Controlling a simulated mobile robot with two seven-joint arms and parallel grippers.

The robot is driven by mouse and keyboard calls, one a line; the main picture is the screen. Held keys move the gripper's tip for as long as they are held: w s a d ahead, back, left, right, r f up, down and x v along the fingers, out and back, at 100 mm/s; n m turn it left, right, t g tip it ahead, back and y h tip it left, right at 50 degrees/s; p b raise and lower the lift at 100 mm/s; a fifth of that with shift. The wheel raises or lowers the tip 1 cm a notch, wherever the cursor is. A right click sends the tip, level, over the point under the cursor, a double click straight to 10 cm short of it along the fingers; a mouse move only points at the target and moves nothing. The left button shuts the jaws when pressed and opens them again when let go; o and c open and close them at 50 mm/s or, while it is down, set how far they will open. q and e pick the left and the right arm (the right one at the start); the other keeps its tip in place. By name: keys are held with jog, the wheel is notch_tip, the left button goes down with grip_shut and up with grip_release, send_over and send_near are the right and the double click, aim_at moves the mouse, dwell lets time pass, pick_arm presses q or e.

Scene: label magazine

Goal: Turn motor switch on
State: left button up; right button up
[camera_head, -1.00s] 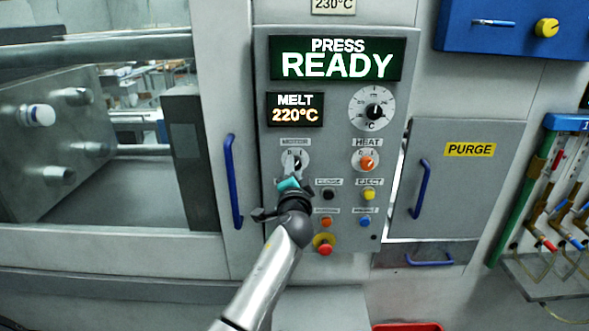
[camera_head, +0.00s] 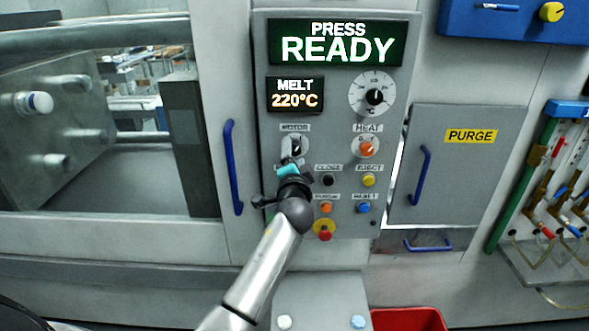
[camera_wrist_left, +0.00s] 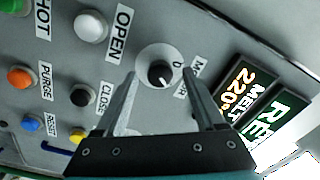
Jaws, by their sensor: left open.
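The motor switch (camera_head: 297,145) is a black rotary knob on a pale round dial, under the MOTOR label on the grey control panel (camera_head: 340,135). In the left wrist view the switch (camera_wrist_left: 161,74) shows between and beyond the fingertips, its pointer mark near the "0". My left gripper (camera_head: 290,161) is open and empty, just below and in front of the switch, partly covering its dial. In the left wrist view the left gripper's fingers (camera_wrist_left: 158,88) stand apart on either side of the knob. I cannot tell whether they touch it. My right gripper is not in view.
The heat knob (camera_head: 366,147) and several coloured buttons sit close by, including the black CLOSE button (camera_head: 328,180) and a red emergency button (camera_head: 325,233). A blue door handle (camera_head: 233,167) stands to the left. A red bin (camera_head: 408,320) is at the bottom.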

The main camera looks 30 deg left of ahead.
pick_arm(q)
jog(key=b+v, duration=0.2)
jog(key=v, duration=1.3)
jog(key=shift+r, duration=0.15)
jog(key=s+d+f+m+g+h+b, duration=0.1)
jog(key=d+f+g+h+b, duration=0.15)
jog(key=f, duration=1.45)
jog(key=d+f+m+g+h+b, duration=0.15)
jog(key=d+f+h+b, duration=0.25)
jog(key=f, duration=1.2)
jog(key=s+d+f+n+g+h+b, duration=0.1)
jog(key=s+f, duration=0.3)
jog(key=f, duration=0.3)
jog(key=s+d+f+g+h+b, duration=0.15)
jog(key=s+f, duration=0.25)
jog(key=f, duration=0.4)
jog(key=s+d+f+n+g+b, duration=0.1)
jog(key=s+f+g, duration=0.1)
jog(key=s+f, duration=0.35)
jog(key=s+f+n+g+b, duration=0.2)
jog(key=s+f+g+b, duration=0.1)
jog(key=s+f, duration=0.7)
jog(key=s+a+f+n+g+b, duration=0.1)
jog(key=s+f+n+g+b, duration=0.1)
jog(key=s+f, duration=0.8)
jog(key=s+g+b, duration=0.1)
jog(key=s, duration=0.6)
jog(key=shift+s+f+h, duration=0.35)
jog(key=shift+h, duration=0.05)
